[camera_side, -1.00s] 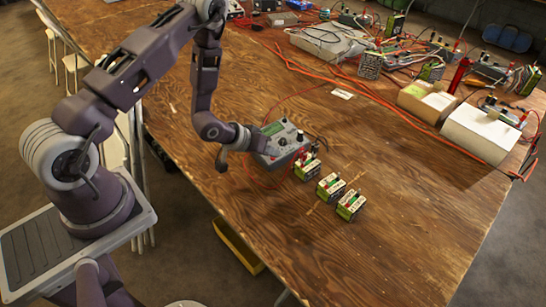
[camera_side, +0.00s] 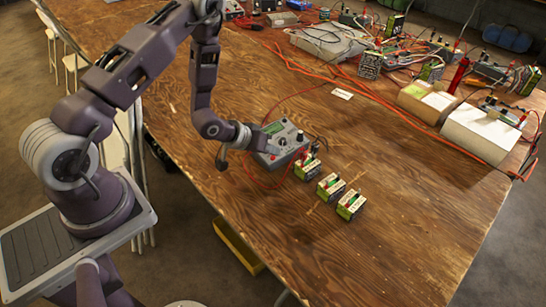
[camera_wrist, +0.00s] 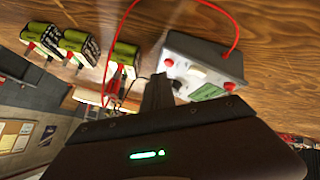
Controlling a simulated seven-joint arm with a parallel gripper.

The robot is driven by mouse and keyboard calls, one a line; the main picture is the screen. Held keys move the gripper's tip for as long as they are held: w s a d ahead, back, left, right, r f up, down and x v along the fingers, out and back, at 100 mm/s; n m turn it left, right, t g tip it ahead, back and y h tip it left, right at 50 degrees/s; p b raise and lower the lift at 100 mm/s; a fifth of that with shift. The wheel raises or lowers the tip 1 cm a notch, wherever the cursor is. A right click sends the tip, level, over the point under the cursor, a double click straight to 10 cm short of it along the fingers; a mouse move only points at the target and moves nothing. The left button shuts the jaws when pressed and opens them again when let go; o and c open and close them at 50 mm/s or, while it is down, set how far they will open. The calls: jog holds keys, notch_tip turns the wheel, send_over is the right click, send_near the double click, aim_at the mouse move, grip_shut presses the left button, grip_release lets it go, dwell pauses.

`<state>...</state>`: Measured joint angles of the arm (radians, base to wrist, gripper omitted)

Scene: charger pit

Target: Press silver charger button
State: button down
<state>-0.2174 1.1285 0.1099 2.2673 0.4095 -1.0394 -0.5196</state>
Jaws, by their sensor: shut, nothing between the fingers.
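The charger (camera_side: 287,139) is a grey box on the wooden table with a green screen, a dark knob and small controls on its face. In the wrist view the charger (camera_wrist: 222,62) is right of centre, with red parts, a pale round part (camera_wrist: 197,72) and a green screen (camera_wrist: 207,92). I cannot tell which control is the silver button. My gripper (camera_side: 263,150) is shut and empty at the charger's left side. Its dark fingers (camera_wrist: 158,88) show in the wrist view beside the charger's face. I cannot tell whether they touch it.
Three green-and-black batteries stand right of the charger: near (camera_side: 307,168), middle (camera_side: 331,187) and far (camera_side: 350,205). Leads run to the near one. A red cable loops by the charger. White boxes (camera_side: 480,133), wires and devices fill the back. The table's front is clear.

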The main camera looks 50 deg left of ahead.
jog(key=shift+r, duration=0.25)
jog(key=shift+d+r, duration=0.25)
jog(key=shift+r, duration=0.95)
jog(key=shift+d+r, duration=0.2)
jog(key=shift+r, duration=0.95)
notch_tip(320, 180, up, 12)
jog(key=m+y, duration=0.1)
send_over(274, 164)
jog(key=s, duration=0.1)
jog(key=s+r+m+g+y, duration=0.1)
jog(key=s+r, duration=0.5)
jog(key=r, duration=0.3)
jog(key=s+d+r+m+g, duration=0.1)
jog(key=s+d+r, duration=0.1)
jog(key=s, duration=0.8)
jog(key=s+d+r+m+g, duration=0.1)
jog(key=s+d+r, duration=0.2)
jog(key=s, duration=0.8)
jog(key=shift+d+r+h, duration=0.15)
jog(key=shift+r+h, duration=0.25)
jog(key=shift+r, duration=0.5)
jog(key=shift+w, duration=0.1)
